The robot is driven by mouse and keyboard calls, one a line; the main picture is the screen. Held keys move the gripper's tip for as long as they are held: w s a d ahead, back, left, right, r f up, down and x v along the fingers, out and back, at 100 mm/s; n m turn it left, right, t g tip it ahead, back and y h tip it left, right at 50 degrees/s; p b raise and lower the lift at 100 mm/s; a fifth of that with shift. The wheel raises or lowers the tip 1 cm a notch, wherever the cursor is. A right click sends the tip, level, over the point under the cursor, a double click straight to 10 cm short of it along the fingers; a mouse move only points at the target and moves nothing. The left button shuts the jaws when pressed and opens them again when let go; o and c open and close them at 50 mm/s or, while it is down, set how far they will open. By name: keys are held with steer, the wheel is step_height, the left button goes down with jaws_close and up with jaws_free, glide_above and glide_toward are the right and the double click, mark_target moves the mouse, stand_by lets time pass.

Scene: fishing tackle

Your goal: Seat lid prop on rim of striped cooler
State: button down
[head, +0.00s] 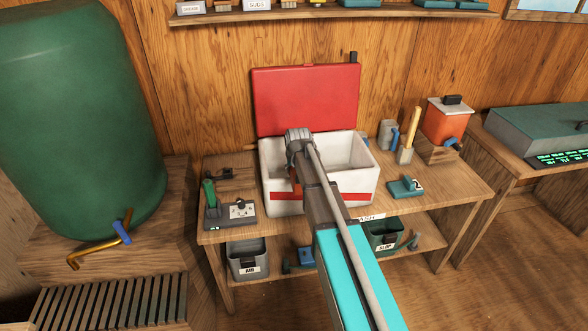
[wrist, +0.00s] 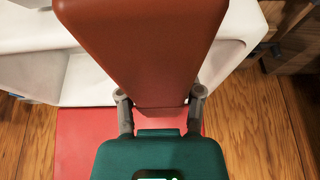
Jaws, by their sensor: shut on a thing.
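The striped cooler (head: 362,183) is a white box with a red band, standing on the bench with its red lid (head: 305,98) raised at the back. Its white wall also shows in the wrist view (wrist: 35,32). My gripper (wrist: 160,106) has its two grey fingers shut on a reddish-brown, tapering block, which I take to be the lid prop (wrist: 140,45). In the head view my gripper (head: 299,147) is over the left part of the cooler, and the arm hides the fingertips and most of the prop. I cannot tell whether the prop touches the rim.
A dark device with a green handle (head: 230,213) sits left of the cooler. A small teal box (head: 405,187), a wooden-handled tool (head: 412,130) and an orange container (head: 447,122) stand to the right. A shelf (head: 335,16) runs above. Grey (head: 247,260) and green (head: 383,238) bins sit below.

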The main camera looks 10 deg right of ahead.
steer(key=shift+f+b, duration=0.8)
steer(key=shift+f, duration=0.05)
steer(key=shift+c, duration=0.8)
jaws_free()
steer(key=shift+r, duration=0.1)
step_height(320, 180, up, 9)
steer(key=p, duration=0.9)
stand_by(0.5)
steer(key=s+f+g+b, duration=0.1)
steer(key=s+f+g, duration=0.1)
steer(key=s, duration=1.2)
steer(key=s+f+g+b, duration=0.1)
steer(key=s+g, duration=0.1)
steer(key=s, duration=1.3)
steer(key=shift+d+f, duration=0.15)
steer(key=shift+f, duration=0.25)
